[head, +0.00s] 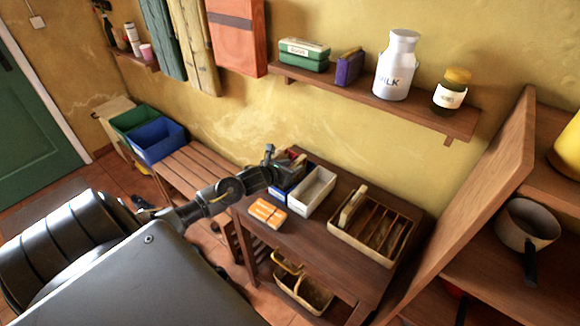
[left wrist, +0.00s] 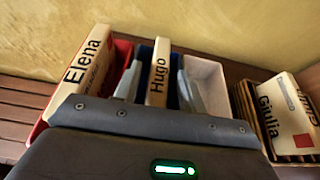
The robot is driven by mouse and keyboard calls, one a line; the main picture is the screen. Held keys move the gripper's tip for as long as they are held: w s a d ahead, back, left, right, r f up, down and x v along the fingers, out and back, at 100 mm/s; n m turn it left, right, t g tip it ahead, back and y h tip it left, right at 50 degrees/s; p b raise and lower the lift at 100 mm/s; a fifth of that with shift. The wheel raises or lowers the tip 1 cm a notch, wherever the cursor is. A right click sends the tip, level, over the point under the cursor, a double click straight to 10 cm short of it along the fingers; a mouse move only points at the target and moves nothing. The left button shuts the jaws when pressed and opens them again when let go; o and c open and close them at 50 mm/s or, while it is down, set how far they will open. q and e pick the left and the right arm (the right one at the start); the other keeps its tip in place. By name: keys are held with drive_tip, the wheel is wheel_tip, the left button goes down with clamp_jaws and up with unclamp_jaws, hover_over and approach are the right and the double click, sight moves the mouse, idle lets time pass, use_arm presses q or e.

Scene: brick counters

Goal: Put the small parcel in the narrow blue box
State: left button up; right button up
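A small parcel marked "Hugo" (left wrist: 159,72) stands upright in the narrow blue box (left wrist: 145,52). My left gripper (left wrist: 159,90) is open, with one finger on each side of this parcel and a thin gap showing on both sides. In the head view my left gripper (head: 284,160) is over the blue box (head: 278,193) and hides much of it. A parcel marked "Elena" (left wrist: 84,62) leans in a red box (left wrist: 122,50) on the left. A parcel marked "Giulia" (left wrist: 282,112) stands in the slotted rack. My right gripper is not in view.
A white box (head: 312,190) stands right beside the blue one. The slotted wooden rack (head: 400,240) is further right on the small table. An orange packet (head: 267,212) lies at the table's front. A wall shelf (head: 400,105) with a milk can (head: 397,66) hangs above.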

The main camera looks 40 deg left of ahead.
use_arm(q)
drive_tip(key=shift+r, duration=0.2)
drive_tip(key=shift+s, duration=0.3)
drive_tip(key=b+v, duration=0.2)
drive_tip(key=v, duration=0.9)
drive_tip(key=shift+s+r, duration=0.2)
